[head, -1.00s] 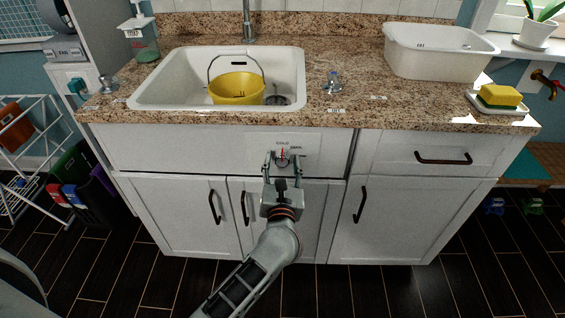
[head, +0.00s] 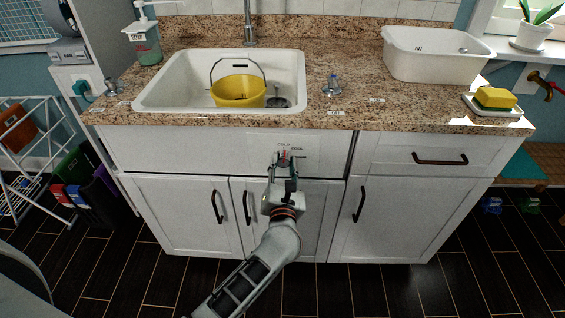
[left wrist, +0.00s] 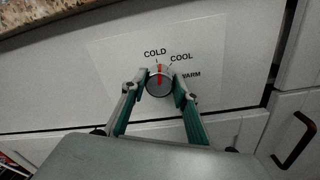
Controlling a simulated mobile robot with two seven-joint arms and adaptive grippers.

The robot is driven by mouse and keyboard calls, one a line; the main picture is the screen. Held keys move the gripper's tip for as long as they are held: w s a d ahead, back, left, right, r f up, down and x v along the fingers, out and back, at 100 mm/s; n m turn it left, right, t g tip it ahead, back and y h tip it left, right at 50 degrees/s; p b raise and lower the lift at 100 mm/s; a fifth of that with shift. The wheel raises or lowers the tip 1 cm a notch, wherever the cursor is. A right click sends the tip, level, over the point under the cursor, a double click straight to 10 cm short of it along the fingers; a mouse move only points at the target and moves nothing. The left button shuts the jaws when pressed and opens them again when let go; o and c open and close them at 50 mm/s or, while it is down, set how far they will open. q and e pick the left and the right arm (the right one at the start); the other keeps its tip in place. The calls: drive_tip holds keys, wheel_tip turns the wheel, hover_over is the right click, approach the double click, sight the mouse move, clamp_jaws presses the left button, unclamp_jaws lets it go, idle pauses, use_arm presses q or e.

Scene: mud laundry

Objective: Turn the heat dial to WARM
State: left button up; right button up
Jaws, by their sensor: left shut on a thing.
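The heat dial (left wrist: 159,83) is a round grey knob with a red pointer line, on a pale plate (left wrist: 112,64) on the white cabinet front. The labels COLD, COOL and WARM run clockwise around its upper right side. The red line points nearly straight up, close to COLD. In the head view the dial (head: 284,156) is small and sits below the sink. My left gripper (head: 284,164) has its fingers on either side of the dial, shut on it; this also shows in the left wrist view (left wrist: 158,88). My right gripper is not in view.
The granite counter edge (head: 230,121) juts out above the dial. Black handles (head: 247,207) stick out from the doors below, and a drawer handle (head: 441,158) lies to the right. A yellow bucket (head: 238,91) stands in the sink (head: 145,95). The dark floor in front is clear.

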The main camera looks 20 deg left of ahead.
use_arm(q)
drive_tip(key=m+p, duration=0.2)
drive_tip(key=m, duration=0.1)
drive_tip(key=m+p, duration=0.1)
drive_tip(key=shift+r+m, duration=0.25)
drive_tip(key=shift+m, duration=0.05)
drive_tip(key=m+p, duration=0.3)
drive_tip(key=m, duration=0.1)
drive_tip(key=shift+d+f+m, duration=0.1)
drive_tip(key=shift+m, duration=0.3)
drive_tip(key=m+p, duration=0.2)
drive_tip(key=m, duration=0.1)
drive_tip(key=shift+f+m+h, duration=0.1)
drive_tip(key=shift+m+h, duration=0.2)
drive_tip(key=m+p, duration=0.2)
drive_tip(key=m, duration=0.2)
drive_tip(key=shift+f, duration=0.15)
drive_tip(key=shift+m, duration=0.4)
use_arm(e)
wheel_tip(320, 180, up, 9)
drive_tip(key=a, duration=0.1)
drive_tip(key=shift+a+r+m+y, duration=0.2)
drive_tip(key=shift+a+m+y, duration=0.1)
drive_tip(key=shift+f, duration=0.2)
use_arm(q)
drive_tip(key=o, duration=1.1)
